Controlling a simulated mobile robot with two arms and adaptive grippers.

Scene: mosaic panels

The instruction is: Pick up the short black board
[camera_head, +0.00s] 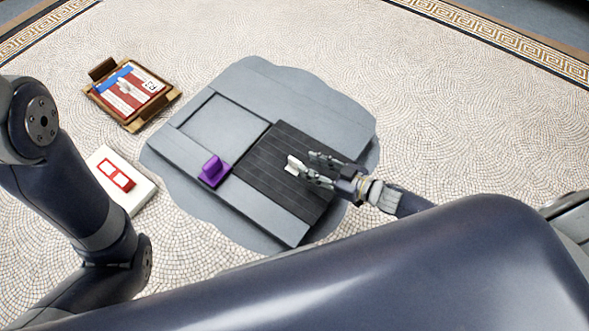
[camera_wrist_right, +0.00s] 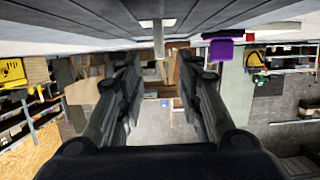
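The black board (camera_head: 268,175) is dark and grooved and lies on the right half of the grey panel (camera_head: 188,150). A small white handle (camera_head: 293,164) stands out from the board; it also shows in the right wrist view (camera_wrist_right: 158,38). My right gripper (camera_head: 309,168) is over the board, just right of the handle. In the right wrist view its two fingers are apart (camera_wrist_right: 159,66), and the handle appears between and beyond their tips. I cannot tell whether a finger touches it. My left arm shows at the left, but its gripper is out of view.
A purple block (camera_head: 213,170) sits on the panel, left of the board; it also shows in the wrist view (camera_wrist_right: 221,50). A wooden tray (camera_head: 133,126) and a white box (camera_head: 138,193) with a red frame lie left of the panel. Mosaic floor surrounds the panel.

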